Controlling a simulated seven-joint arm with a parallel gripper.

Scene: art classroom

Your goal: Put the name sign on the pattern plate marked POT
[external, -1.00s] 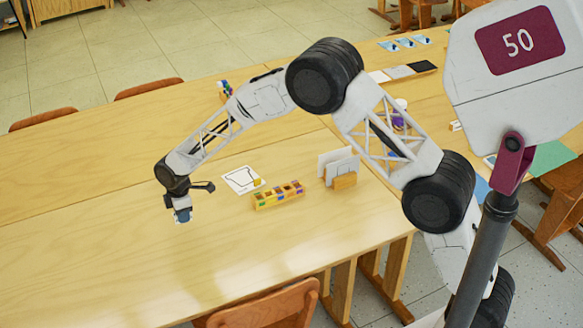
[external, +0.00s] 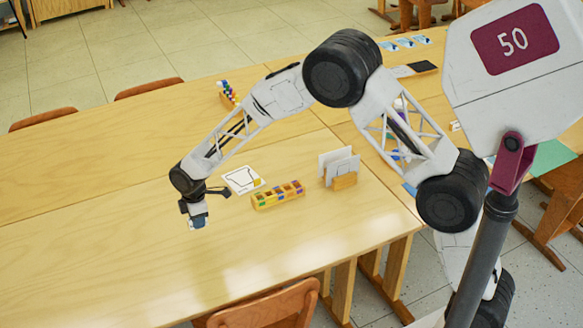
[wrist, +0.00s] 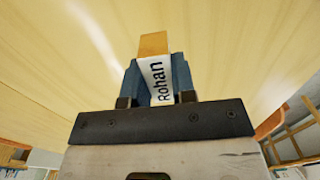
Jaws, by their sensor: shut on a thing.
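My gripper (external: 198,219) is above the light wooden table, left of and nearer than a white plate with a black outline drawing (external: 242,180). The lettering on that plate is too small to read. In the wrist view the blue fingers of my gripper (wrist: 157,75) are shut on the name sign (wrist: 160,82), a white strip reading "Rohan" with a tan wooden part at its far end. The sign cannot be made out clearly in the external view.
A yellow block with several coloured squares (external: 278,194) sits just right of the plate. A wooden holder with white cards (external: 341,169) stands farther right. A chair (external: 265,307) is at the near edge. The table's left part is clear.

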